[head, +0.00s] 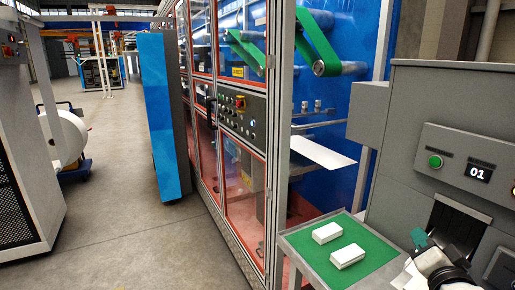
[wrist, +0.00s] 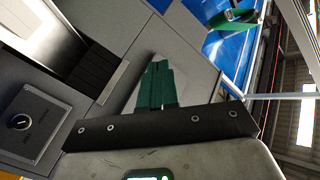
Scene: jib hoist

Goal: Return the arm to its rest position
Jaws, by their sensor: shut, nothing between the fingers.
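My gripper (head: 420,238) is at the lower right of the head view, with its green fingers just right of the green-topped table (head: 376,256) and in front of the grey machine (head: 440,98). In the wrist view my gripper (wrist: 158,68) shows its green fingers together, with nothing between them. Part of my arm is cut off by the bottom right edge of the head view. Grey machine panels fill the left of the wrist view, with a black knob (wrist: 20,122) on a control box.
Two white blocks (head: 327,232) (head: 347,256) lie on the green table top. The grey machine has a green button (head: 436,161), a "01" display (head: 477,174) and a dark opening. A glazed machine cabinet (head: 240,170) stands left of the table. Open floor (head: 140,230) lies further left.

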